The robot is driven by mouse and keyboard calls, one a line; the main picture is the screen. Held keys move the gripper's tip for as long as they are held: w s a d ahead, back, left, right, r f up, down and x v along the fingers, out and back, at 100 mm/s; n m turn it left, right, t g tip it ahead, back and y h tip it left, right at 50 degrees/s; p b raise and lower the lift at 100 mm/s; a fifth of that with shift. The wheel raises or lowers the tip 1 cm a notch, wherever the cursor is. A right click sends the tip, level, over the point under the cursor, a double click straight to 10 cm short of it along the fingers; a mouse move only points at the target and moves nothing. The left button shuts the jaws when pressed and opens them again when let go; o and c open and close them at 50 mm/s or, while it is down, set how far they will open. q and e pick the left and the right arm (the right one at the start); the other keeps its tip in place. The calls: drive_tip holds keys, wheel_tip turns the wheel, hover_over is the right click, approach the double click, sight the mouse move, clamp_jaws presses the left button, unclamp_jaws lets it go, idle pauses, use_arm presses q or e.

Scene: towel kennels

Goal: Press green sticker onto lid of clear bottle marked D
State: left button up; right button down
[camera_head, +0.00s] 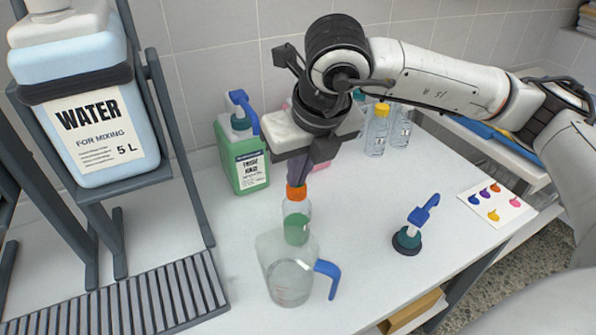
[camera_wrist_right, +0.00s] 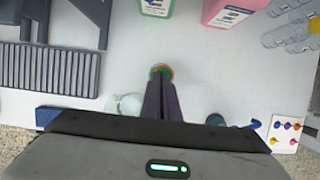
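A clear bottle (camera_head: 296,208) with an orange lid (camera_head: 296,191) and green liquid stands upright behind the jug. No letter D is readable on it. In the right wrist view a green patch (camera_wrist_right: 160,69) shows inside the orange rim of the lid, partly hidden by the fingertips; it looks like the green sticker. My right gripper (camera_head: 298,180) points down just above this lid, its dark fingers together. I cannot tell whether the tips touch the lid. The sticker sheet (camera_head: 512,211) at the right holds several coloured splash-shaped stickers, none visibly green. My left gripper is not in view.
A clear jug (camera_head: 285,272) with a blue handle stands just in front of the bottle. A green jug (camera_head: 239,160) and a pink container (camera_wrist_right: 232,10) stand behind. Clear bottles (camera_head: 376,135) stand back right. A blue-handled pump (camera_head: 408,238) stands right. A water stand (camera_head: 190,150) is left.

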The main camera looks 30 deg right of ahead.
drive_tip(key=shift+f, duration=0.15)
drive_tip(key=shift+f+b, duration=0.4)
drive_tip(key=shift+b, duration=0.15)
idle(0.7)
drive_tip(key=c, duration=2.5)
unclamp_jaws()
drive_tip(key=o, duration=1.1)
drive_tip(key=shift+r, duration=0.15)
wheel_tip(320, 180, up, 5)
drive_tip(key=shift+f+p, duration=0.1)
drive_tip(key=shift+p, duration=1.1)
